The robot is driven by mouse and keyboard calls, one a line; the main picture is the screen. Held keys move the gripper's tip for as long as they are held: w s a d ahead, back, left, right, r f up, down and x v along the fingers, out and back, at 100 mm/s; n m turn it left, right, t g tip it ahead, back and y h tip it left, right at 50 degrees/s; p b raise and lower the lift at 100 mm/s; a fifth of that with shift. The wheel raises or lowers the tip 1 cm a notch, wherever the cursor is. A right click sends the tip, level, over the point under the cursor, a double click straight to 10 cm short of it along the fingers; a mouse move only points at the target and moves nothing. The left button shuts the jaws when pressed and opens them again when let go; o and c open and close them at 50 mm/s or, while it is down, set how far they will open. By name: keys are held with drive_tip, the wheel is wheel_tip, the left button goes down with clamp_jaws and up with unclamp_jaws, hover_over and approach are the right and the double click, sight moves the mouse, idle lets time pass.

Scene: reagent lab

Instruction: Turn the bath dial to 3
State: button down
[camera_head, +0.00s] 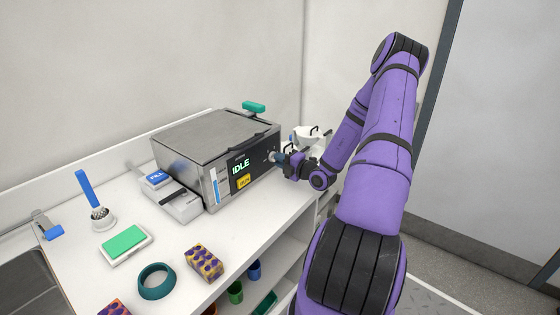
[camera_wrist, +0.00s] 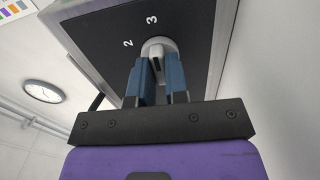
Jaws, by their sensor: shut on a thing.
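The bath (camera_head: 205,145) is a steel box on the white bench with a black front panel reading "IDLE" and a yellow button. The bath dial (camera_wrist: 155,46) is a light grey knob with a dark mark on the black panel in the wrist view. The numbers 2 and 3 show on the panel above and left of it. My gripper (camera_wrist: 158,72) has its two blue fingers on either side of the dial, shut on it. In the head view my gripper (camera_head: 279,158) is at the right end of the front panel and hides the dial. I cannot tell exactly which number the dial's mark points to.
A grey unit with a blue "FILL" label (camera_head: 157,180) sits beside the bath. White items are behind my gripper.

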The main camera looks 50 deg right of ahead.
drive_tip(key=c, duration=1.1)
unclamp_jaws()
drive_tip(key=shift+c, duration=0.2)
drive_tip(key=shift+s, duration=0.1)
drive_tip(key=s, duration=1)
drive_tip(key=shift+s+d, duration=0.35)
drive_tip(key=shift+d, duration=0.05)
drive_tip(key=w+a+r+n+g+y, duration=0.2)
drive_tip(key=a+r+n+g+y, duration=0.4)
drive_tip(key=a+n, duration=0.4)
drive_tip(key=w+a+r+n+g+y, duration=0.2)
drive_tip(key=a+r+n+g+y, duration=0.1)
drive_tip(key=a+r+n, duration=0.7)
drive_tip(key=s+a+r+n+g+h, duration=0.1)
drive_tip(key=s+a+r+n+g, duration=0.2)
drive_tip(key=a+n, duration=0.3)
drive_tip(key=s+a+r+n+g+h, duration=0.1)
drive_tip(key=s+a+r+n+g, duration=0.15)
drive_tip(key=a+n+g, duration=0.4)
drive_tip(key=s+a+r+n+t+h, duration=0.1)
drive_tip(key=s+r+n+t+h, duration=0.2)
drive_tip(key=s+r+n, duration=0.3)
drive_tip(key=s+a+r+n+t+h, duration=0.2)
drive_tip(key=s+r+n+h, duration=0.3)
drive_tip(key=n, duration=0.9)
drive_tip(key=shift+s+a+r+n+t+h, duration=0.25)
drive_tip(key=shift+s+r+n+t+h, duration=0.15)
drive_tip(key=shift+s+r, duration=0.6)
